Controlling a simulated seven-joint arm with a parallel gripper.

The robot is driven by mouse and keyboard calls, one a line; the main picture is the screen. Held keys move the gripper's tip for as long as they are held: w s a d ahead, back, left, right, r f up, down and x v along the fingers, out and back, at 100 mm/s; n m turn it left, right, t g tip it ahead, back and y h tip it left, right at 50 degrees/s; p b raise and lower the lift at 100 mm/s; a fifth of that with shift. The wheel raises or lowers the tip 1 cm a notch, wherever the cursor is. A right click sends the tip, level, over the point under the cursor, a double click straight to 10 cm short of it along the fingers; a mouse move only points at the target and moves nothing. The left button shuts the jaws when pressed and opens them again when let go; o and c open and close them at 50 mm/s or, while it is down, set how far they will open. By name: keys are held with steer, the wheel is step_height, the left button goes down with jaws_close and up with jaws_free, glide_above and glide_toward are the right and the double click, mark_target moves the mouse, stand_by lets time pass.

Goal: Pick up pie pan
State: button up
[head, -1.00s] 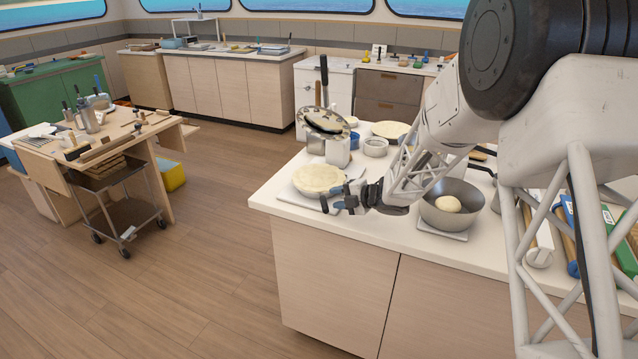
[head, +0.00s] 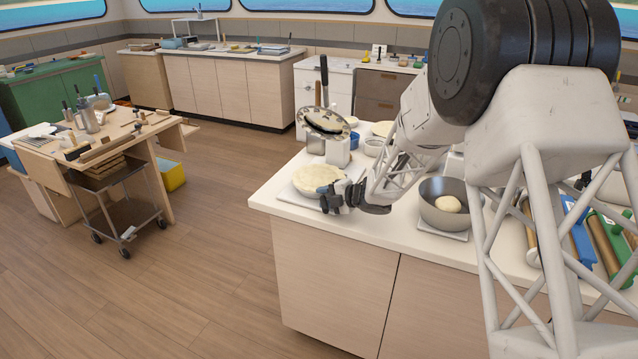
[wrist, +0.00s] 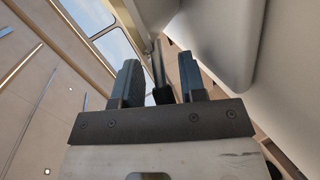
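The pie pan (head: 312,180), filled with pale dough, sits on a flat board or tray at the left end of the white counter. My gripper (head: 326,198) is at the pan's front right edge in the head view and hides part of its rim. I cannot tell whether it touches the pan. In the wrist view my gripper's two dark fingers (wrist: 158,80) stand apart. A dark upright shape shows in the gap, seemingly beyond them. The pan cannot be made out in the wrist view.
A metal bowl (head: 447,210) with a dough ball is to the right on the counter (head: 390,235). Rolling pins (head: 580,248) lie farther right.

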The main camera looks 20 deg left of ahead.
stand_by(0.4)
jaws_close()
steer(key=shift+r, duration=0.1)
stand_by(0.3)
steer(key=shift+r, duration=0.65)
step_height(320, 180, up, 2)
steer(key=s+d+r, duration=0.1)
steer(key=s+d, duration=0.8)
steer(key=s, duration=0.4)
steer(key=shift+r, duration=0.3)
steer(key=shift+d, duration=0.1)
